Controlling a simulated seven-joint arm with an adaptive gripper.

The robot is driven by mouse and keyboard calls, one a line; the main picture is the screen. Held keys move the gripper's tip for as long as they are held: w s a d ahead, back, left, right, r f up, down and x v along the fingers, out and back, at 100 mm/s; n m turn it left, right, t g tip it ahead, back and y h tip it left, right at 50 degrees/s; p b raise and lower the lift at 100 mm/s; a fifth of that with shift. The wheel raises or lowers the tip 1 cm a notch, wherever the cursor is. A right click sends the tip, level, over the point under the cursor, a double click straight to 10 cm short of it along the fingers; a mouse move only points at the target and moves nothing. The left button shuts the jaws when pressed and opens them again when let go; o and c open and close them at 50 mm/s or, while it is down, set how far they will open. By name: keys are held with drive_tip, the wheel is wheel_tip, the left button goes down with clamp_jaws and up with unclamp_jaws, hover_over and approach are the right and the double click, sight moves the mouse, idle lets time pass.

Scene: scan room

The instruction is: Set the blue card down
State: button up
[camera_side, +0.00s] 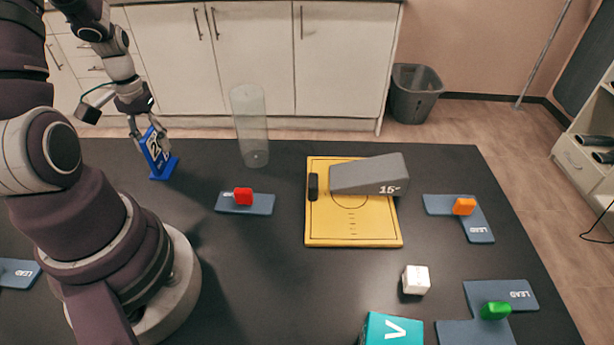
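The blue card (153,155) stands upright at the far left of the dark table, with white markings on its face and a flat blue foot below. My gripper (150,136) points down over it, with one finger at each side of its upper part. The fingers look closed on the card, though the contact is small in this view. The foot is at or very near the table top; I cannot tell whether it touches.
A clear cylinder (250,125) stands right of the card. A red block on a slate plate (230,206) lies nearer. A yellow board (350,232) bears a grey block (365,176). Further right are plates with orange (464,206) and green (495,311) pieces, and a white cube (416,279).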

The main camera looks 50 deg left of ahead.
drive_tip(key=r, duration=1.1)
drive_tip(key=shift+w+d+r, duration=0.15)
drive_tip(key=shift+d+r, duration=0.05)
drive_tip(key=shift+r, duration=0.05)
drive_tip(key=w+d+r+m+t, duration=0.1)
drive_tip(key=d+m+t, duration=0.1)
drive_tip(key=d, duration=0.5)
drive_tip(key=w+d+r+m+t, duration=0.1)
drive_tip(key=d+r+m, duration=0.1)
drive_tip(key=d+m, duration=0.2)
drive_tip(key=w+d+r+m+t, duration=0.1)
drive_tip(key=d+m+t, duration=0.1)
drive_tip(key=d, duration=0.8)
drive_tip(key=shift+w+r+m+t, duration=0.15)
drive_tip(key=shift+r+m+t, duration=0.15)
drive_tip(key=shift+m, duration=0.2)
